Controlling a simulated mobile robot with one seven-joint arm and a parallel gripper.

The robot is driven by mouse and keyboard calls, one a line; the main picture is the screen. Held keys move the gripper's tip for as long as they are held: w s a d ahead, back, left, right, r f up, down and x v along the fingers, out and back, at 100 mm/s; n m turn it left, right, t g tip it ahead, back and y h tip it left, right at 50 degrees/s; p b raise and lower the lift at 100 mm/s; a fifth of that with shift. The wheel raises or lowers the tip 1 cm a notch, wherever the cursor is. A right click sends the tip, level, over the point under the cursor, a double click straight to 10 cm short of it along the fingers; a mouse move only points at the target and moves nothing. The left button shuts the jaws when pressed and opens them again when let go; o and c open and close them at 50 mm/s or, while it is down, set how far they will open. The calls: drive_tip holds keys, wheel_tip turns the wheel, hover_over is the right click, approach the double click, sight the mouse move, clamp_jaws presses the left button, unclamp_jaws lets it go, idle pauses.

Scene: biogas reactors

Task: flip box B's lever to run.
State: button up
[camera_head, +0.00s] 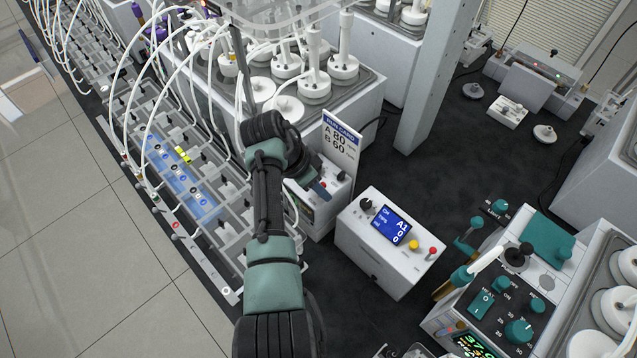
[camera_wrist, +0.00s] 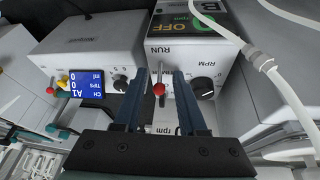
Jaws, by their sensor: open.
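Box B (camera_wrist: 222,62) is a white box with a black "B" label and a dark face marked OFF, with RUN printed below. Its red-tipped lever (camera_wrist: 159,88) shows between my fingers in the wrist view; I cannot tell which way it is set. A black RPM knob (camera_wrist: 203,86) sits to its right. My gripper (camera_wrist: 164,72) is open, with one finger on each side of the lever, and no clear contact shows. In the head view my gripper (camera_head: 322,188) is over box B (camera_head: 318,215), hiding part of it.
A white box with a blue screen (camera_head: 392,229) stands close to the right. A run card (camera_head: 340,146) reading A 80, B 60 stands behind box B. White tubes (camera_wrist: 258,52) pass near box B's right side.

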drive_tip(key=shift+f, duration=0.1)
clamp_jaws()
